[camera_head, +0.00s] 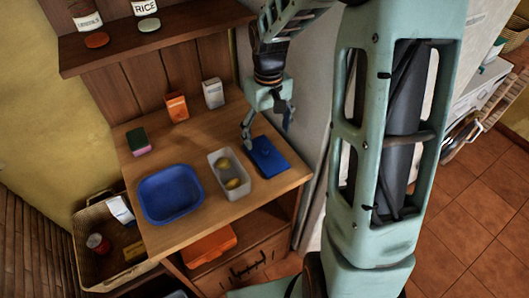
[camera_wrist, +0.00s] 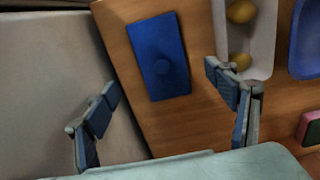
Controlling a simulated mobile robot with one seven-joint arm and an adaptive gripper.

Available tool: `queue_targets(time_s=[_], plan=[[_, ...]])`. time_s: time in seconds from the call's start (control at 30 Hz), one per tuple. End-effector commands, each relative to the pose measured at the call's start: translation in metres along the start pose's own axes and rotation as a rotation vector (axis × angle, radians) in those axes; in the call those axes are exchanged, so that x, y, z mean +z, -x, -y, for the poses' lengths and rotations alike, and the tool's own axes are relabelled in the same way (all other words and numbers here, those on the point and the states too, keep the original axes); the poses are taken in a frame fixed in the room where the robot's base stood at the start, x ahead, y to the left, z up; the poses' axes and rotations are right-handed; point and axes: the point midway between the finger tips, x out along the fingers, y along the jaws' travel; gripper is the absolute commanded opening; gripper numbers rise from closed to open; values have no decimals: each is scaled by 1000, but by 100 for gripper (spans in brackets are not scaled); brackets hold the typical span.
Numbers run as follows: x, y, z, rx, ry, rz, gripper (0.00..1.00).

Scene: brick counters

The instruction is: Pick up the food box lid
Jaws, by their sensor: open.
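The food box lid (camera_head: 268,155) is a flat blue rectangle with a small round knob. It lies on the wooden counter near its right edge. In the wrist view the lid (camera_wrist: 158,57) lies ahead of and between my spread fingers, apart from both. My gripper (camera_head: 267,125) is open and empty above the counter, just behind the lid in the head view. In the wrist view my gripper (camera_wrist: 165,115) has one finger over the pale area beyond the counter edge and the other near the white container.
A white container (camera_head: 214,163) with two yellow items stands close left of the lid. Further left is a blue tray (camera_head: 143,200). A sponge (camera_head: 137,141), an orange box (camera_head: 176,107) and a white box (camera_head: 213,93) stand behind. A wall borders the counter's right side.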

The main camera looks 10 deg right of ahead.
Motion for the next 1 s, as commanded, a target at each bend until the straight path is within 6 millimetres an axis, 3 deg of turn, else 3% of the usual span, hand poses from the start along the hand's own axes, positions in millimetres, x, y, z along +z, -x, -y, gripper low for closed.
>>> queue_targets(time_s=[0.6, 0.9, 1.0], plan=[[3, -74, 2, -1, 0, 1, 78], [2, -79, 1, 1, 1, -2, 78], [2, -78, 1, 1, 1, -2, 68]])
